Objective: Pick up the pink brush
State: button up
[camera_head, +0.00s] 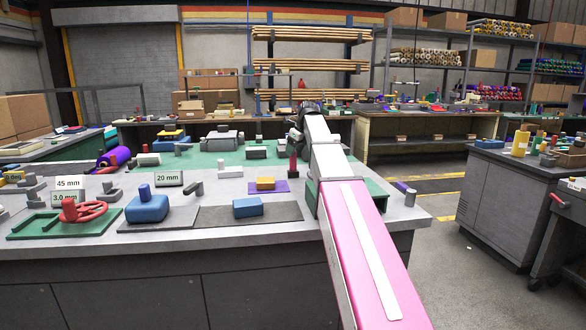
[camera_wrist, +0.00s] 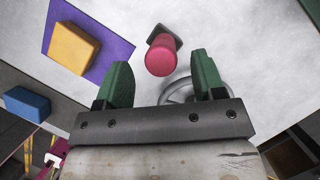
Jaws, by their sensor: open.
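The pink brush (camera_wrist: 161,56) shows in the wrist view as a round pink handle end with a dark part behind it. It stands on the light grey bench top, just beyond and between the fingertips of my gripper (camera_wrist: 160,66). The green fingers are open, with nothing held between them. In the head view the brush (camera_head: 293,166) is a small dark red upright shape beside my arm. My gripper there is mostly hidden by my arm, above the brush.
An orange block (camera_wrist: 76,48) lies on a purple square (camera_wrist: 118,46), left of the brush. A blue block (camera_wrist: 27,104) lies farther left. A grey ring (camera_wrist: 178,95) shows partly behind my gripper. The red handwheel (camera_head: 84,211) is far left on the bench.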

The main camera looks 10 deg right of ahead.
jog(key=x, duration=0.4)
jog(key=shift+w+a, duration=0.1)
jog(key=shift+w, duration=0.1)
jog(key=shift+r, duration=0.1)
jog(key=c, duration=1)
jog(key=shift+r, duration=0.45)
notch_tip(320, 180, up, 4)
jog(key=shift+s+a+f, duration=0.1)
jog(key=shift+a+f, duration=0.05)
jog(key=shift+a, duration=0.05)
jog(key=s+a+r, duration=0.2)
jog(key=a, duration=0.1)
jog(key=s+a+r, duration=0.2)
jog(key=a, duration=0.1)
jog(key=s+a+r, duration=0.2)
jog(key=a, duration=0.1)
jog(key=shift+a+r, duration=0.2)
jog(key=shift+a, duration=0.05)
